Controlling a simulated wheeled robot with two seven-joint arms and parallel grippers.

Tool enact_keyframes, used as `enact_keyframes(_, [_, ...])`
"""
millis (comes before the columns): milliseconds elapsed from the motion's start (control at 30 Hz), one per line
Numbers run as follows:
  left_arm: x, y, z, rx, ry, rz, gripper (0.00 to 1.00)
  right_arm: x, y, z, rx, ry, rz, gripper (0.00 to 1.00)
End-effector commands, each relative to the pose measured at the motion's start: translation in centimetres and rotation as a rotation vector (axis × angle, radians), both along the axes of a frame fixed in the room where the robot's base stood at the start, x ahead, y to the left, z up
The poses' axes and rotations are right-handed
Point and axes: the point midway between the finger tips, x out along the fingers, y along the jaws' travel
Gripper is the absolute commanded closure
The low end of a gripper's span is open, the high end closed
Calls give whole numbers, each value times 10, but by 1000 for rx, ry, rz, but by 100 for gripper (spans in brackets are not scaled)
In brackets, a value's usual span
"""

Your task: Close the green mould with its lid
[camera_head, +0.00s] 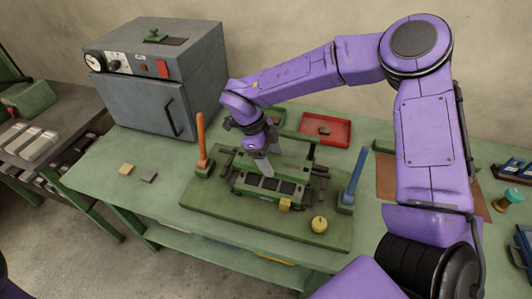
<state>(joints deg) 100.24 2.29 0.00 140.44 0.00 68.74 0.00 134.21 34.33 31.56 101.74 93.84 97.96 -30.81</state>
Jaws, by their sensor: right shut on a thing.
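The green mould (240,186) sits on a green board in the middle of the bench, with a row of dark cavities showing in its open top. Its green lid (293,152) stands raised at the mould's back side, over the cavities' far edge. My right gripper (264,167) comes down from above and is shut on the lid at its left part. The fingers hide part of the lid and of the mould's back, so the exact grip point is unclear. My left gripper is out of view.
An orange post (201,135) stands left of the mould and a blue post (354,174) right of it. A red tray (340,131) is behind, a grey oven (160,75) at back left. The bench's left front is mostly clear.

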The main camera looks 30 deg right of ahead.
Motion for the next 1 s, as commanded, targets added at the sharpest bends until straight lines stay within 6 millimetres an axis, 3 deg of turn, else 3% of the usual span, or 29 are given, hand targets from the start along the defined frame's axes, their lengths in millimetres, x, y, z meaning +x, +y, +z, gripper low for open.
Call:
enact_keyframes(667, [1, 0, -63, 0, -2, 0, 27, 4, 2, -58, -1, -2, 7, 97])
enact_keyframes(1000, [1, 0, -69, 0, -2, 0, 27, 4, 2, -82, 0, 0, 8, 97])
